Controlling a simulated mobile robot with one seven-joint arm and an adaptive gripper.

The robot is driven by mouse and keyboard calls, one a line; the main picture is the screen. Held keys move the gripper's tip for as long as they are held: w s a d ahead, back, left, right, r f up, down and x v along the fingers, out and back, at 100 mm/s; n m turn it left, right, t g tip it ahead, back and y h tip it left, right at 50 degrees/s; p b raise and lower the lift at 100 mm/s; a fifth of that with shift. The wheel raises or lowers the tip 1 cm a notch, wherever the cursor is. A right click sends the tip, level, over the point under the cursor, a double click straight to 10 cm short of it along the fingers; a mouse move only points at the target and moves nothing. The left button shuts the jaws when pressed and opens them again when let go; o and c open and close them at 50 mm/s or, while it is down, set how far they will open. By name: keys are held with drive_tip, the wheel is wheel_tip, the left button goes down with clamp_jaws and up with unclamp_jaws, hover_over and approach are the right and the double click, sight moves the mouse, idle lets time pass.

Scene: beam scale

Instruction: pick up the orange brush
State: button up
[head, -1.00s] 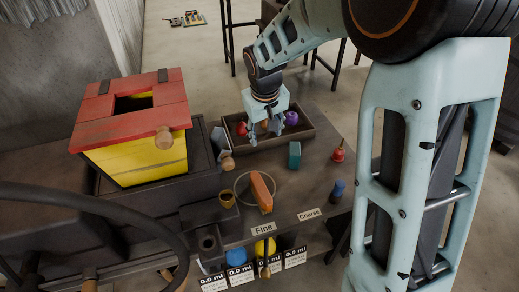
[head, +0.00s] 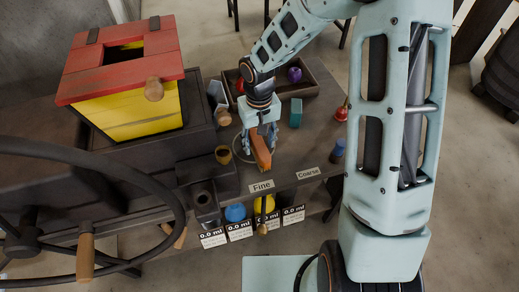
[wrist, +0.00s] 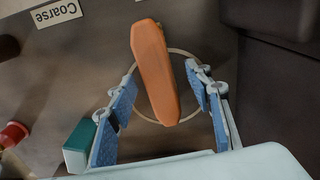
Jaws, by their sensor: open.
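The orange brush (wrist: 155,75) lies on the dark table inside a thin pale ring (wrist: 182,53) marked there, partly overhanging it. In the head view the brush (head: 261,153) sits just behind the "Fine" label, partly hidden by my gripper. My gripper (head: 260,142) is directly over it, pointing down. In the wrist view my gripper (wrist: 165,97) is open, with one blue finger pad on each side of the brush and visible gaps between. The fingers do not hold it.
A teal block (head: 296,112) stands close to my gripper, beside a finger in the wrist view. A dark tray (head: 312,84) lies behind. A blue object (head: 338,149) and a red one (head: 342,112) stand right.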

sight(260, 144)
wheel_tip(260, 144, down, 4)
drive_tip(key=shift+w+r, duration=0.15)
clamp_jaws()
idle(0.3)
drive_tip(key=shift+r, duration=0.15)
